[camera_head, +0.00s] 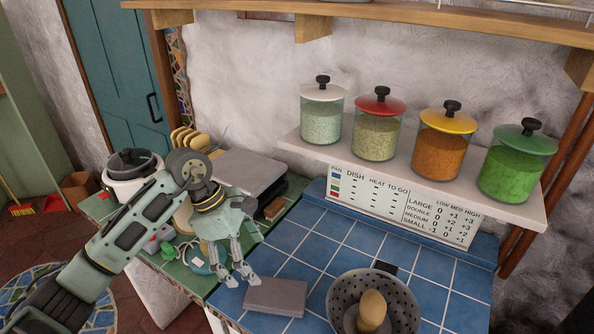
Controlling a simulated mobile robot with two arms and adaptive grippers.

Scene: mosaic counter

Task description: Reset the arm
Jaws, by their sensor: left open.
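My left arm comes in from the lower left. My left gripper (246,258) is open, with its fingers pointing down over the left part of the blue tiled counter (345,240). Nothing shows between the fingers. A flat grey block (275,296) lies on the tiles just below and right of the fingertips. I cannot tell whether the fingers touch it. My right gripper is not in view.
A grey speckled bowl (345,290) with a wooden utensil (372,308) stands at the front right. Several spice jars (376,130) stand on a shelf behind. A green surface with clutter lies left.

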